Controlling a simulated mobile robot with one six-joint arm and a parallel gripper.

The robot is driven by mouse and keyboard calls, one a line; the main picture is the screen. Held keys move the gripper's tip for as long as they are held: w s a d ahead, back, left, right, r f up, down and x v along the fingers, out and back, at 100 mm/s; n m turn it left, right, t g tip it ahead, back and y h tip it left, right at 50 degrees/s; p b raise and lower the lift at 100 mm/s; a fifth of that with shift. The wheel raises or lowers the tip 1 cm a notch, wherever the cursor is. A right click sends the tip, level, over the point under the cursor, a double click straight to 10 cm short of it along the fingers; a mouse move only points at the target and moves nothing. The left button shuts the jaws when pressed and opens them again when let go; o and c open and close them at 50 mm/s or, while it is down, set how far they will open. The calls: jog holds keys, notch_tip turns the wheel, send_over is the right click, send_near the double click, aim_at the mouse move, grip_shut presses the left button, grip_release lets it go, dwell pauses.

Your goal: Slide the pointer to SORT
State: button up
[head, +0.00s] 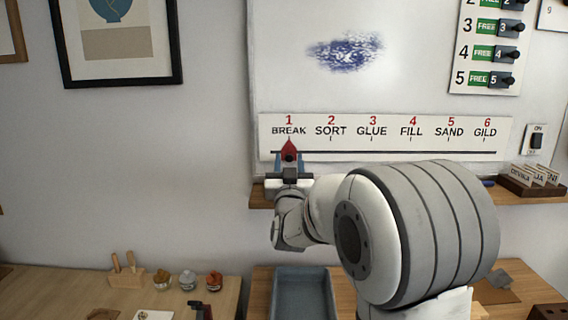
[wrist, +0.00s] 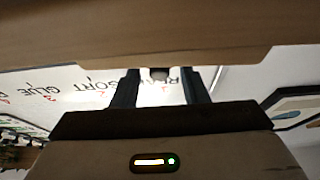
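The red pointer (head: 289,146) sits on the dark rail of the white step strip (head: 400,143), under 1 BREAK at its left end. The SORT label (head: 331,131) is just right of it. A dark round knob (head: 290,156) is on the pointer. My gripper (head: 290,163) is at the pointer, with one finger on each side of the knob. In the wrist view, which is upside down, my gripper (wrist: 160,85) has its fingers apart, with gaps beside the knob (wrist: 160,73). The fingers do not appear to touch it.
A wooden ledge (head: 262,196) runs below the strip, with a card box (head: 530,185) at its right. A switch (head: 536,140) is right of the strip. Below are a blue-grey tray (head: 303,286) and a table with small jars (head: 188,281). The rail right of the pointer looks clear.

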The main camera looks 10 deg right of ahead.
grip_shut()
dwell(0.3)
jog(key=shift+f+b, duration=0.1)
jog(key=shift+b, duration=0.2)
